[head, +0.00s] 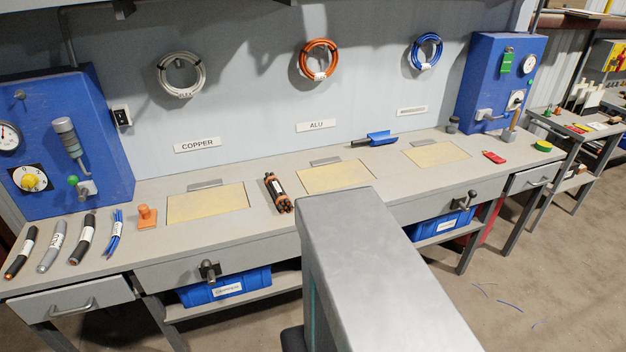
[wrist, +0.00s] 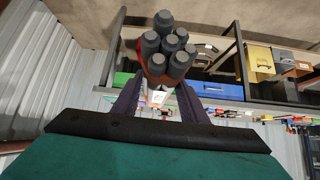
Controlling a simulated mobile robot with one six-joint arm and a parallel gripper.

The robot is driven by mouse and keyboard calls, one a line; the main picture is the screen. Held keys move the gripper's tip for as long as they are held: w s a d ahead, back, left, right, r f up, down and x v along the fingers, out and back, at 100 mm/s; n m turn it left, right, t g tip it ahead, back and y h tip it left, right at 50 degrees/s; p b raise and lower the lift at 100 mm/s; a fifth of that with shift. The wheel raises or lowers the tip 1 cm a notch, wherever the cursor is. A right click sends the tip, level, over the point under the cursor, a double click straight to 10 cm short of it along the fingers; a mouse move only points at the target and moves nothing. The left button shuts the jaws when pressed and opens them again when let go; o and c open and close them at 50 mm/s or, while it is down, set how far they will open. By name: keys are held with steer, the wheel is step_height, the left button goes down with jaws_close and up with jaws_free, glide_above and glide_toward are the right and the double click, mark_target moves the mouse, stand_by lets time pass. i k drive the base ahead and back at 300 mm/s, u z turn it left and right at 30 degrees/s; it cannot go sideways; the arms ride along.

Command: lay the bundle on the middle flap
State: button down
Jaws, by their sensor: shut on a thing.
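In the wrist view my gripper (wrist: 158,98) is shut on a bundle (wrist: 168,47) of several thick dark grey cable ends with an orange band and a white label. The middle flap (head: 335,177) is a bare pale yellow panel in the bench top, below the ALU sign (head: 316,126). My gripper and the held bundle do not show in the head view, where my grey arm link covers the front centre and part of the bench's front edge.
Another bundle (head: 278,193), black with orange bands, lies between the left flap (head: 206,204) and the middle flap. The right flap (head: 436,154) is bare. A blue scoop (head: 381,138) lies behind. Loose cables (head: 52,246) and an orange block (head: 147,217) are at left.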

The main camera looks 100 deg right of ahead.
mark_target(335, 175)
steer(key=u, duration=0.1)
steer(key=k, duration=1.65)
steer(key=z, duration=1.35)
steer(key=i, duration=0.65)
steer(key=u, duration=0.1)
